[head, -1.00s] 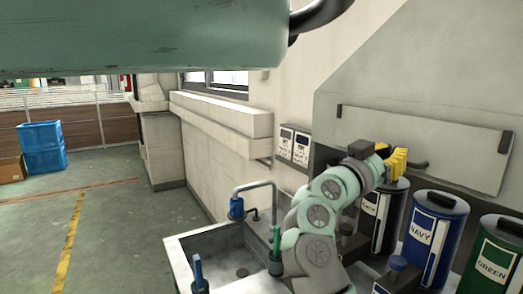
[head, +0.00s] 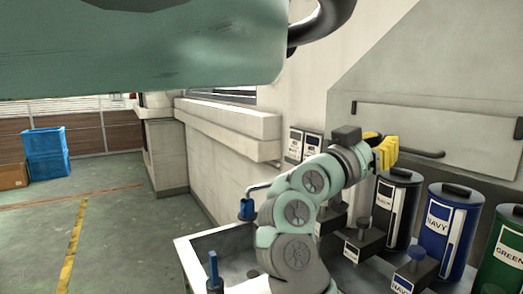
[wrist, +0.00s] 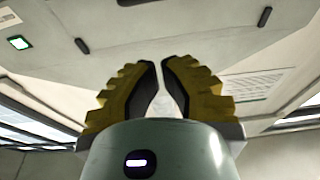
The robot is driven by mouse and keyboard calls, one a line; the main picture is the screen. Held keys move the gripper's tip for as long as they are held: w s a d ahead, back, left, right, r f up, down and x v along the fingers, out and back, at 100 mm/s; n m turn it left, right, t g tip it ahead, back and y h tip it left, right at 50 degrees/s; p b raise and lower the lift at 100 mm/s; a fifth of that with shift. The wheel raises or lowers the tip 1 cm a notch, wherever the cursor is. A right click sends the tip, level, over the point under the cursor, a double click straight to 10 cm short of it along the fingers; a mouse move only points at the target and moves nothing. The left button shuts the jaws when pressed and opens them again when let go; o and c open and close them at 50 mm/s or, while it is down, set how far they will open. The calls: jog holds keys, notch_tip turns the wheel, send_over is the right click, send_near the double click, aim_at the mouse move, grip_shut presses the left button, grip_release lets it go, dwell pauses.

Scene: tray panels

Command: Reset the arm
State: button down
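My gripper (head: 388,148) is at the end of my raised, pale green arm in the head view. Its yellow fingers point to the right, above the row of canisters and in front of the grey panel. In the wrist view the gripper (wrist: 158,62) shows its two ridged yellow fingers with dark inner pads. The tips are close together with only a narrow gap, and nothing is held between them. No object touches the gripper.
A black canister (head: 409,185), a blue NAVY canister (head: 464,235) and a green canister (head: 505,250) stand right of my arm. A sink (head: 185,255) lies left of it. Blue crates (head: 45,150) stand on the far floor, which is mostly open.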

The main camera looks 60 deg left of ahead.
jog(key=shift+b+v, duration=0.5)
jog(key=shift+v, duration=1.35)
